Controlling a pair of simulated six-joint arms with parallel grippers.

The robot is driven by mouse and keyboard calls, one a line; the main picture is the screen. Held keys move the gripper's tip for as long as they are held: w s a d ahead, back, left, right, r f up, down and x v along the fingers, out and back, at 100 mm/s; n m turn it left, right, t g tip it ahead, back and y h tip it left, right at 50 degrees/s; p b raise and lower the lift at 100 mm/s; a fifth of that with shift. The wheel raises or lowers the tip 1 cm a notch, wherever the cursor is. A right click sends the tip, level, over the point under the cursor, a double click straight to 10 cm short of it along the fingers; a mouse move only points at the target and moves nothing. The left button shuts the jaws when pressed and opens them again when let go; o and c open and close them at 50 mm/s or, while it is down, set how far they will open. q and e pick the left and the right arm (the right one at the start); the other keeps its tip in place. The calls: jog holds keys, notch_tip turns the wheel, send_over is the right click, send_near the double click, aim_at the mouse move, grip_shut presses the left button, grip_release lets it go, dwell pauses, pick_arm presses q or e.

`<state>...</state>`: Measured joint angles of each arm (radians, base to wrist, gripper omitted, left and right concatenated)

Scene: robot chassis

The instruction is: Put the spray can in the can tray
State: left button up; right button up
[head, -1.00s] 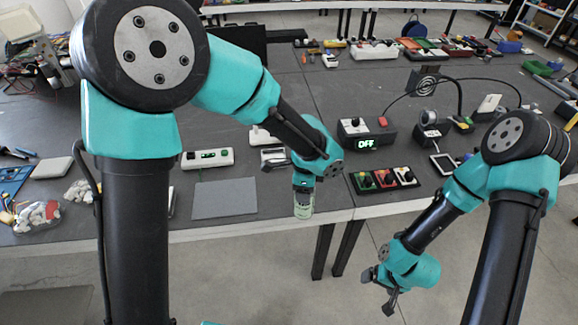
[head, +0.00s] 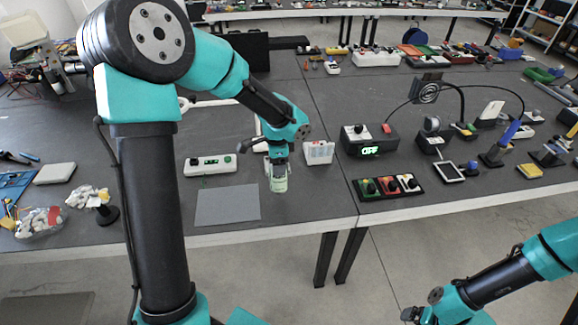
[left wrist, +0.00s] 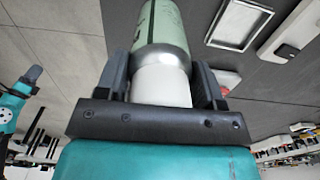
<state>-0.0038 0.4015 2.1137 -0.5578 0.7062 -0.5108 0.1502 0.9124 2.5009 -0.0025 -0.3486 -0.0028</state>
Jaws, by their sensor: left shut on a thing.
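The spray can (head: 278,180) has a pale green body. In the left wrist view the can (left wrist: 160,25) shows a silver shoulder and a white neck part between the fingers. My left gripper (head: 279,152) is shut on that white end, and the green body points down near the table's front edge. I cannot tell whether it touches the table. A small rimmed frame (head: 449,172) lies on the right part of the table; I cannot tell if it is the can tray. My right gripper (head: 414,314) is low at the bottom edge, its jaws unclear.
A flat grey mat (head: 228,205) lies left of the can. A white holder (head: 319,152) stands right of the can. A three-knob panel (head: 388,187) and a dark display box (head: 368,141) are farther right.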

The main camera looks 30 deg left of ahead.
pick_arm(q)
jog(key=shift+a, duration=0.1)
jog(key=w+a+f, duration=0.1)
jog(key=w+a, duration=0.7)
jog(key=w, duration=0.5)
jog(key=shift+w+a+f, duration=0.15)
jog(key=shift+w+f, duration=0.05)
jog(key=shift+w, duration=0.1)
jog(key=shift+f, duration=0.1)
jog(key=shift+f, duration=1.85)
jog(key=o, duration=1.4)
jog(key=shift+c, duration=0.2)
